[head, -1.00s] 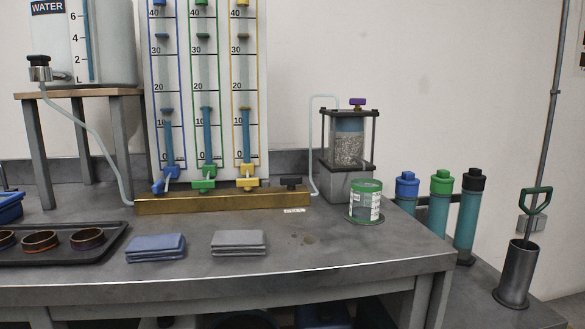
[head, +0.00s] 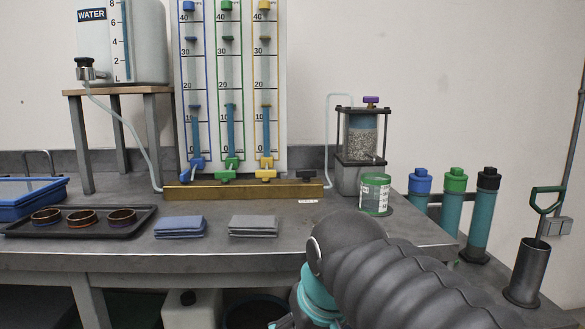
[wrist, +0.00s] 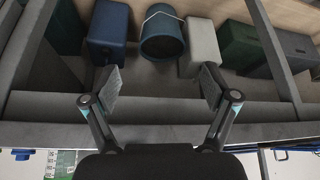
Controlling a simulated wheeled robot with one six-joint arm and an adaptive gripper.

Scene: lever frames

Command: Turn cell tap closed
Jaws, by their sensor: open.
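The cell (head: 361,135) is a clear cylinder of grey grains under blue water, in a black frame on a grey block at the right of the bench. A purple knob (head: 371,101) tops it. A black tap (head: 306,178) sits at the right end of the brass manifold (head: 240,191), near the tube to the cell. I cannot tell which of these two is the cell tap, or its setting. My gripper (wrist: 161,88) is open and empty in the wrist view, facing the space under the bench. In the head view my arm is low, in front of the bench, apart from both.
A green-lidded jar (head: 375,195) stands before the cell. Blue cloths (head: 179,227), grey cloths (head: 253,226) and a tray (head: 130,222) with rings lie on the bench. Capped teal cylinders (head: 452,205) stand right. Under the bench are a blue bucket (wrist: 163,38) and boxes.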

